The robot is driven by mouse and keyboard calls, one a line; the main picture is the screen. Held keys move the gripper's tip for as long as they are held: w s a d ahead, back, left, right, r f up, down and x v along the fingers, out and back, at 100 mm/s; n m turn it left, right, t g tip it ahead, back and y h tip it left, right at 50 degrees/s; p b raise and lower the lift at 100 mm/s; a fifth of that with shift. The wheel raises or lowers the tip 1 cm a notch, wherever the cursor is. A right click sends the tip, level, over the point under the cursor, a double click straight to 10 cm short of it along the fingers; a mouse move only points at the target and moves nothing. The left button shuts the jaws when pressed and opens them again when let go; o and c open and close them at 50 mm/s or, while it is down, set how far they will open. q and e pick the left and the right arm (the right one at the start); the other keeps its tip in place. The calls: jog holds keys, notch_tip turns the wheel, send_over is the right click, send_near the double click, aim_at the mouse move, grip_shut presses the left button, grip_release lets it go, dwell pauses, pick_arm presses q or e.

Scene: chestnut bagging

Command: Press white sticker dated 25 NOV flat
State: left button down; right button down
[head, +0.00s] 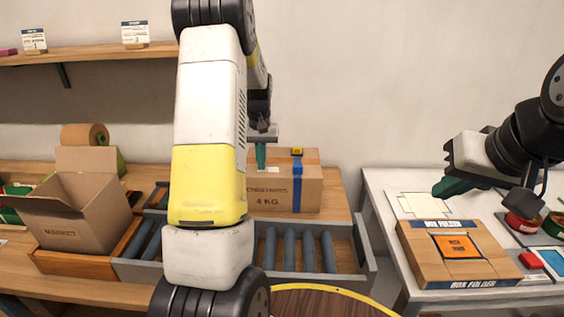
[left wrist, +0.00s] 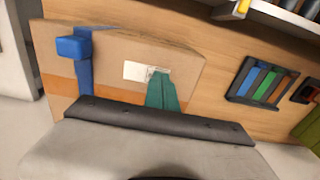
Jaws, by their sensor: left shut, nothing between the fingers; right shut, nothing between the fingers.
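The white sticker (left wrist: 135,70) lies on the top of the closed cardboard box (head: 283,198), seen in the left wrist view; its print is too small to read. The box is marked 4 KG and has a blue strap (head: 297,198). My left gripper (head: 261,158) points down at the box top, its green fingers shut and empty. In the left wrist view the fingertips (left wrist: 159,80) overlap the sticker's right end; I cannot tell whether they press on it. My right gripper (head: 438,190) is shut and empty above the white table, away from the box.
The box stands behind a grey roller conveyor (head: 302,252). An open box marked MARKET (head: 80,215) stands left. The white table (head: 388,182) holds a box folder (head: 420,255), white sheets (head: 408,203) and red tins. A wooden shelf (head: 90,55) hangs at upper left.

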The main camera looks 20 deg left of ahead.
pick_arm(q)
jog(key=shift+r, duration=3.45)
